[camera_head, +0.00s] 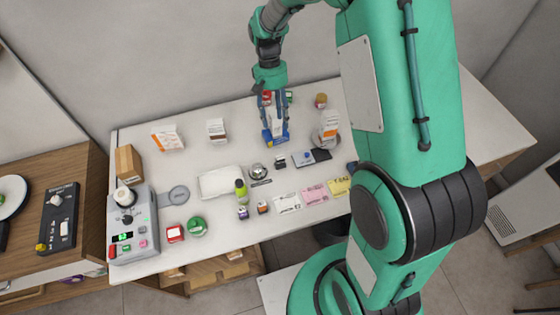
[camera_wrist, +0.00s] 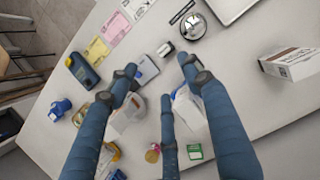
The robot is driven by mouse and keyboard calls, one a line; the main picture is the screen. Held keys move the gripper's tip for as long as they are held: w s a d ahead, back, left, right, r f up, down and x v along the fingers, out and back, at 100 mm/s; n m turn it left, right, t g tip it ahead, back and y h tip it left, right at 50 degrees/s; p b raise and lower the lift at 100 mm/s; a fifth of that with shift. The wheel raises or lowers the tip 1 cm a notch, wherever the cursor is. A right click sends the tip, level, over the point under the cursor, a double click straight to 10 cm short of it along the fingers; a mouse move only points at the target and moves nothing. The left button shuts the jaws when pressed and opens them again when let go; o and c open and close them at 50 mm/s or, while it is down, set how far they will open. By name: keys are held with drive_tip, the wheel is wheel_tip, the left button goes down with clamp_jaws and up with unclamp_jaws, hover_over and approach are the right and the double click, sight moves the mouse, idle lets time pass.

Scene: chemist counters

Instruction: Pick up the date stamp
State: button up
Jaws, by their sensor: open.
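A small black-and-white block (camera_head: 280,161) stands on the white counter between the bell and a pale flat item; it may be the date stamp, but it is too small to be sure. It also shows in the wrist view (camera_wrist: 166,49), beyond the fingertips. My gripper (camera_head: 272,118) is open above the back middle of the counter, above and behind this block. In the wrist view my gripper's blue fingers (camera_wrist: 159,76) are spread apart, with white-and-blue boxes (camera_wrist: 188,108) showing beneath and between them. No finger touches the block.
A silver bell (camera_head: 257,170) stands left of the block. A pale flat item with a dark pad (camera_head: 305,158) lies right of it. Paper slips (camera_head: 314,195) lie in front. A white-and-orange box (camera_head: 329,126) stands at right. The back left counter has free room.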

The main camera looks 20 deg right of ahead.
drive_tip(key=f, duration=0.2)
drive_tip(key=w+f, duration=0.1)
drive_tip(key=shift+f+g, duration=0.4)
drive_tip(key=shift+f, duration=0.1)
hover_over(280, 156)
drive_tip(key=w, duration=0.2)
drive_tip(key=shift+f, duration=3.9)
drive_tip(key=shift+x, duration=2.6)
drive_tip(key=shift+w, duration=0.1)
drive_tip(key=shift+c, duration=0.5)
clamp_jaws()
